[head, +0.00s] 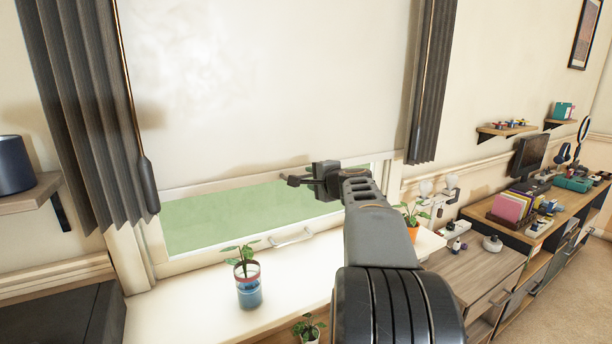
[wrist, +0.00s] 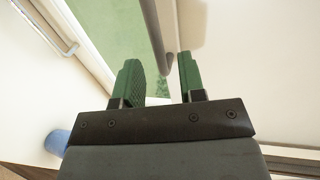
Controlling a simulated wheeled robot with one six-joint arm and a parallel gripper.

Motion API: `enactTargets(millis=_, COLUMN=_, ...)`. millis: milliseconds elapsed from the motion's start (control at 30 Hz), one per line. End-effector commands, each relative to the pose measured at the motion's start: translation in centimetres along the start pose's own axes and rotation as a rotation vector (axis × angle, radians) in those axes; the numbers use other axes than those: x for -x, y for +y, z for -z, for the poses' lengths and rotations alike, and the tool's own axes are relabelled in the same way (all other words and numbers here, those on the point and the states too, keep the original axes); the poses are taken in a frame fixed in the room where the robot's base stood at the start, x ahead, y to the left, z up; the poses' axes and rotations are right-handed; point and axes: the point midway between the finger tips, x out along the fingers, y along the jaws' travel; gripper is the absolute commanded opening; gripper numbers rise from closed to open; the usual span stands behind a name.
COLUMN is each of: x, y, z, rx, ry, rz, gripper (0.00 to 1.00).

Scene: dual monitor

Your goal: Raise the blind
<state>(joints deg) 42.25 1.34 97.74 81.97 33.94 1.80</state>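The white blind (head: 270,80) hangs over the window between dark curtains. Its lower edge (head: 225,182) is a little above the sill, and a strip of green window pane (head: 220,217) shows below it. My gripper (head: 292,181) is at this lower edge, near its middle. In the wrist view my gripper (wrist: 160,75) has two green fingers standing apart. The blind's grey bottom bar (wrist: 157,35) runs down toward the gap between them. A gap shows on both sides of the bar. I cannot tell how deep it sits between the fingers.
A window handle (head: 291,238) sticks out from the lower frame. A plant in a blue-and-red pot (head: 249,285) stands on the white sill (head: 190,305). Another plant (head: 411,222) is right of my arm. A cluttered wooden desk (head: 475,270) lies to the right, a dark cabinet (head: 60,325) lower left.

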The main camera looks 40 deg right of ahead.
Motion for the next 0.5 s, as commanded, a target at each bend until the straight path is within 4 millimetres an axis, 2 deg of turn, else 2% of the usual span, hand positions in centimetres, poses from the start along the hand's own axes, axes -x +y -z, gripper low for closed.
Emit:
enactTargets(millis=33, x=-0.9, y=0.0, z=-0.1, rx=0.000, ry=-0.002, rz=-0.002, gripper=0.37)
enactTargets(millis=200, x=-2.8, y=0.0, z=-0.1, rx=0.000, ry=-0.002, rz=-0.002, gripper=0.37)
enactTargets(millis=500, x=-4.0, y=0.0, z=-0.1, rx=0.001, ry=-0.002, rz=-0.001, gripper=0.37)
